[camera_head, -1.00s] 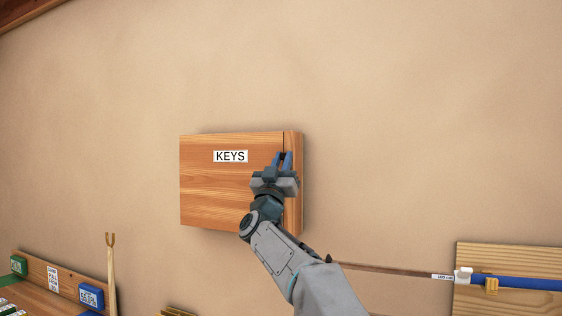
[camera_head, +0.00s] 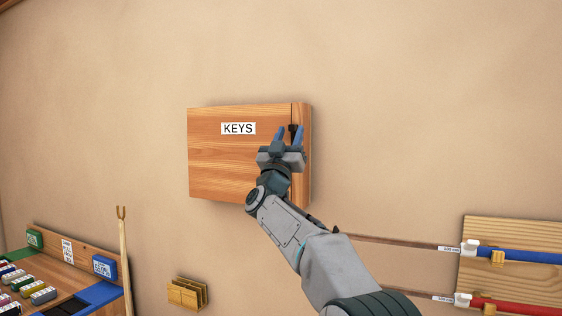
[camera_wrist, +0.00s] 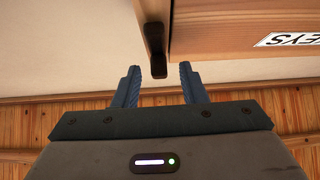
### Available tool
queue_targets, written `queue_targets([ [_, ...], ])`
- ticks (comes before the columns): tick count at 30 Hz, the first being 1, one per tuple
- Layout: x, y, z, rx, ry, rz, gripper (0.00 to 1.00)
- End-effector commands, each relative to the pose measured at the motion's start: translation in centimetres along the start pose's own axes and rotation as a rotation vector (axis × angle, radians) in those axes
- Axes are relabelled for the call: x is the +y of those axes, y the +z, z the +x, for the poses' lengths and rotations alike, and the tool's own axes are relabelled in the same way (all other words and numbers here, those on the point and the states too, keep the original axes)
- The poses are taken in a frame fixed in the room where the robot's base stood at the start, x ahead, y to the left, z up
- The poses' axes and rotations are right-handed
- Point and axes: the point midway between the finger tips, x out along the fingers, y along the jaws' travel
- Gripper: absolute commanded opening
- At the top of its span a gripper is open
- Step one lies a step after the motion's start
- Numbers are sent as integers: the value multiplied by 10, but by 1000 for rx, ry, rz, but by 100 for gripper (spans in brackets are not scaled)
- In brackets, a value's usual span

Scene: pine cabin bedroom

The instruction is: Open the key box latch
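The wooden key box (camera_head: 230,165) with a white KEYS label (camera_head: 238,128) hangs on the wall in the head view. Its edge also shows at the upper right of the wrist view (camera_wrist: 225,52). The dark latch (camera_wrist: 156,50) sits at the box's edge, and part of it shows in the head view (camera_head: 293,129) near the right side. My gripper (camera_wrist: 160,76) is open, with blue fingers on either side of the latch's lower end. A gap shows on both sides, so neither finger appears to touch it. In the head view, my gripper (camera_head: 289,133) covers part of the box's right side.
A small wooden holder (camera_head: 187,293) is on the wall below the box. A sorting tray (camera_head: 62,270) and a forked stick (camera_head: 124,255) stand at lower left. A wooden board (camera_head: 515,280) with blue and red tubes is at lower right. The wall around the box is clear.

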Motion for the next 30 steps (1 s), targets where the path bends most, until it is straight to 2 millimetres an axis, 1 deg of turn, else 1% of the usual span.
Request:
queue_targets([
  [1,0,2,-9,0,-1,0,38],
  [5,0,2,-31,0,-2,-1,38],
  [12,0,3,-75,-1,-2,-1,38],
  [18,-1,2,-108,-1,-2,0,38],
  [21,0,2,-119,-1,-2,0,38],
  [24,0,1,-125,0,-1,0,38],
  [30,0,1,-128,0,0,0,38],
])
